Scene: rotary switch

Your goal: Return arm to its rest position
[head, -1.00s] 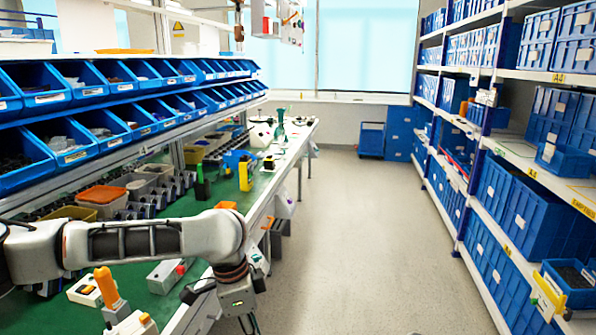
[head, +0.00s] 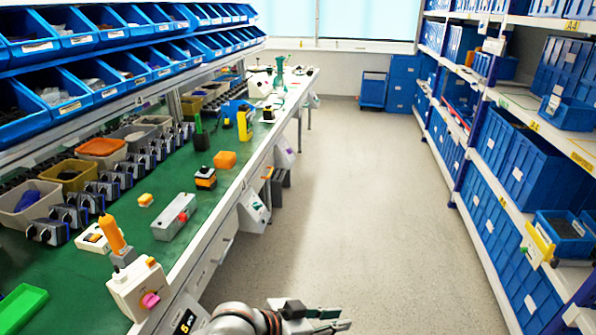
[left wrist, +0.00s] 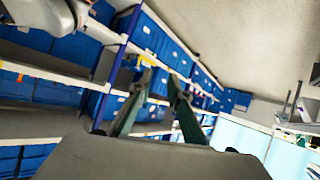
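My left gripper (head: 330,320) is low at the bottom edge of the head view, over the floor just off the bench's front side. Its fingers point right and hold nothing. In the left wrist view the two fingers (left wrist: 158,78) stand apart with a gap between the tips. My left arm shows only as a short end piece; the rest is out of frame. A pale box with a pink rotary knob (head: 150,300) and an orange-handled lever (head: 112,235) stand at the near end of the bench, apart from the gripper. My right gripper is out of view.
Shelves with blue crates (head: 530,170) stand at right. The aisle floor (head: 340,200) between is clear.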

